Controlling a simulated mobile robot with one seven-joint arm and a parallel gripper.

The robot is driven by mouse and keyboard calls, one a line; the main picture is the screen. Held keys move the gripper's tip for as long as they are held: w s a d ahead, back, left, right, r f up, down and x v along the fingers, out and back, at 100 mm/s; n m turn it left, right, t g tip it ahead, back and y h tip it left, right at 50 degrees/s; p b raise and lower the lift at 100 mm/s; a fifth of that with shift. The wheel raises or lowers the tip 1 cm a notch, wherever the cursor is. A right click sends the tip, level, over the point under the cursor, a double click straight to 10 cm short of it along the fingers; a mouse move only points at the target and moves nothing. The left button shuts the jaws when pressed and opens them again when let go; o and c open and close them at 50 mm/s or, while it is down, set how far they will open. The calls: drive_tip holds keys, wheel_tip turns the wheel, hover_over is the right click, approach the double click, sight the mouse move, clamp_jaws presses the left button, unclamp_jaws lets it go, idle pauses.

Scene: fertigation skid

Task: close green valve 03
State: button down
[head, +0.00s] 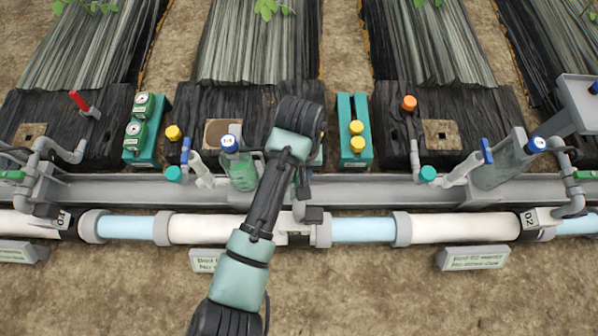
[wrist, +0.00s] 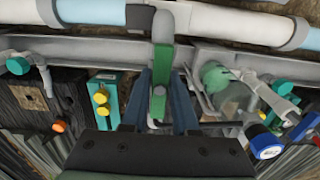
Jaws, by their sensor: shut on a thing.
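In the wrist view, a green valve handle (wrist: 160,70) on a grey elbow pipe (wrist: 177,14) lies between the two fingers of my gripper (wrist: 161,88). The fingers are shut on this handle, one on each side of it. The handle points roughly along the fingers, away from the pipe. In the head view my arm covers the handle and most of my gripper. I cannot read a number 03 on it in either view.
A clear green-tinted bottle with a blue cap (head: 230,145) stands just left of my arm. A teal block with yellow knobs (head: 355,130) is to the right. Other green valves (head: 583,175) sit at the sides. A pipe (head: 460,228) runs along the front; soil before it is mostly clear.

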drive_tip(key=shift+r+m+p, duration=0.25)
drive_tip(key=shift+m+p, duration=0.35)
drive_tip(key=shift+m, duration=0.1)
drive_tip(key=shift+m+p, duration=0.7)
drive_tip(key=shift+m, duration=0.5)
drive_tip(key=m+p, duration=0.3)
drive_tip(key=m, duration=0.3)
drive_tip(key=m+p, duration=0.3)
drive_tip(key=m, duration=0.2)
drive_tip(key=m+p, duration=0.1)
drive_tip(key=m, duration=0.2)
drive_tip(key=shift+f+m, duration=0.1)
drive_tip(key=shift+m, duration=0.3)
drive_tip(key=shift+f+m, duration=0.15)
drive_tip(key=shift+m, duration=0.25)
drive_tip(key=c, duration=0.6)
unclamp_jaws()
